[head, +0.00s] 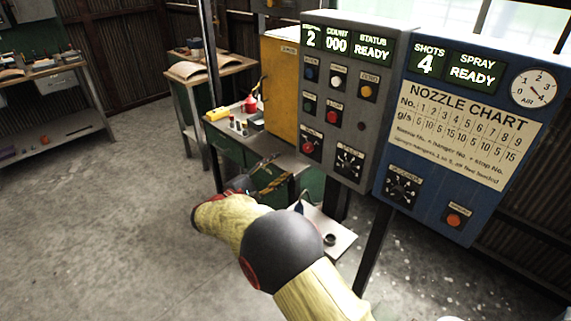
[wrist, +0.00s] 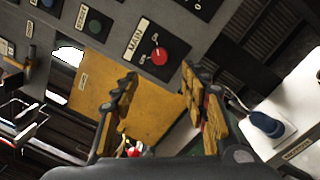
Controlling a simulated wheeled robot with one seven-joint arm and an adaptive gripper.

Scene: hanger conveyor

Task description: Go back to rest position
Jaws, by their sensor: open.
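My gripper (wrist: 160,105) is open and empty in the wrist view, its two yellow-and-black fingers spread apart. In the head view my gripper (head: 262,178) is small and partly hidden at the end of my yellow arm, in front of the green bench. The grey control panel (head: 345,100) stands to its right and reads 2, 000 and READY. In the wrist view the panel's red MAIN knob (wrist: 158,56) is above the gap between the fingers. I see no contact between the fingers and the panel.
A blue spray panel (head: 455,140) with a nozzle chart stands at right. A small white shelf (head: 335,240) with a dark ring is below the panels. A yellow cabinet (head: 281,85) and green bench (head: 232,150) are behind. Open concrete floor (head: 100,220) lies at left.

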